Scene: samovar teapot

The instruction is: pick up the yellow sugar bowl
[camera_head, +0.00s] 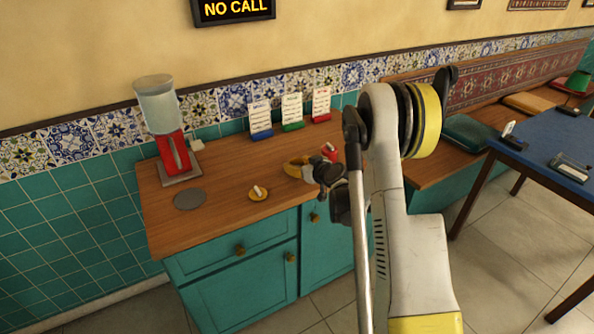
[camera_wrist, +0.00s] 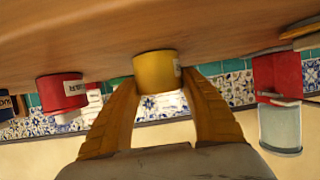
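The yellow sugar bowl (camera_wrist: 156,70) stands on the wooden counter, at the upper middle of the wrist view, which looks upside down. A white label shows at its right edge. My gripper (camera_wrist: 161,82) is open, with its two yellow fingers on either side of the bowl near the tips. I cannot tell whether either finger touches it. In the head view my gripper (camera_head: 291,166) is low over the counter, and the bowl cannot be told apart from the yellow fingers there.
A red bowl (camera_wrist: 62,91) stands close beside the yellow one. A red dispenser (camera_head: 172,150) stands at the counter's left. A grey disc (camera_head: 190,199) and a small yellow dish (camera_head: 259,195) lie in front. Three menu cards (camera_head: 291,112) stand along the wall.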

